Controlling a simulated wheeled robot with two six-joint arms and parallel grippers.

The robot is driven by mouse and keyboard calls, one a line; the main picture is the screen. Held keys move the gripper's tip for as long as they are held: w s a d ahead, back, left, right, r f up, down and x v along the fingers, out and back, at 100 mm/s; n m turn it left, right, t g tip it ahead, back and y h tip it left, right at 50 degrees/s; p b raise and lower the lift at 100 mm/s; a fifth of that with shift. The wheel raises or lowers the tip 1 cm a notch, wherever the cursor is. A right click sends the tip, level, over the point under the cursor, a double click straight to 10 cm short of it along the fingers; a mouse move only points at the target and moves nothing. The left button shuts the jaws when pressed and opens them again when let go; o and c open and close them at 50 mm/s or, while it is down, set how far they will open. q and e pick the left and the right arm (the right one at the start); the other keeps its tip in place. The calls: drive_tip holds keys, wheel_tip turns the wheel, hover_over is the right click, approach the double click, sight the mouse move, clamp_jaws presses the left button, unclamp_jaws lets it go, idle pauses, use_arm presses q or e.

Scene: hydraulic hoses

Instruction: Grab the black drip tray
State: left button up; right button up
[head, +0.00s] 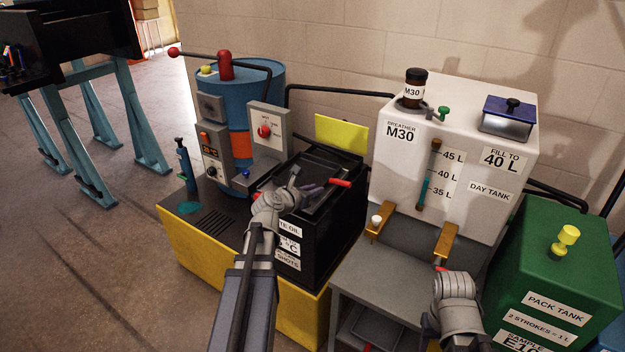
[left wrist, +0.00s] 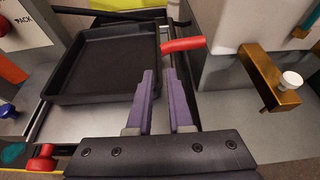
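A shallow black drip tray (left wrist: 100,68) with raised walls shows in the left wrist view.
A white day tank (head: 465,150) with brass brackets stands right of the box. A blue drum (head: 262,90) and control panels stand left and behind. A green pack tank (head: 575,240) is far right. A yellow-sided base (head: 205,257) lies below. The floor at left is open.

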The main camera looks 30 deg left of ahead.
use_arm(q)
drive_tip(key=shift+b+x, duration=1)
drive_tip(key=shift+x, duration=1.6)
drive_tip(key=shift+a, duration=0.15)
clamp_jaws()
